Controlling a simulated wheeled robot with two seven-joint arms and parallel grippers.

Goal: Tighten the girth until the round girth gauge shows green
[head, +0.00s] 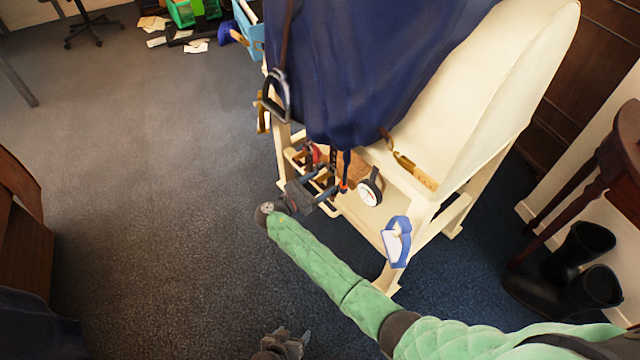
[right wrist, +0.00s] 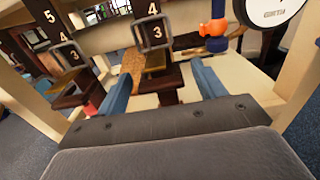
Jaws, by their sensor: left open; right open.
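The round girth gauge (head: 369,193) has a white dial with a small red mark and hangs at the saddle stand's near side; no green shows on it. Two dark numbered straps hang there, each with a metal buckle: a left one (right wrist: 46,25) and a middle one (right wrist: 152,12). My right gripper (head: 326,185) is open, its blue fingers (right wrist: 164,88) either side of the middle strap's lower end, with no visible grip. My left gripper (head: 288,342) is open and empty, low over the floor.
The cream saddle stand (head: 480,100) carries a dark blue cloth (head: 380,50). A stirrup (head: 275,95) hangs at left. A blue-strapped tag (head: 396,242) hangs on the near corner. An orange-and-blue hammer-like item (right wrist: 215,28) is beside the straps. Black boots (head: 575,275) stand right.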

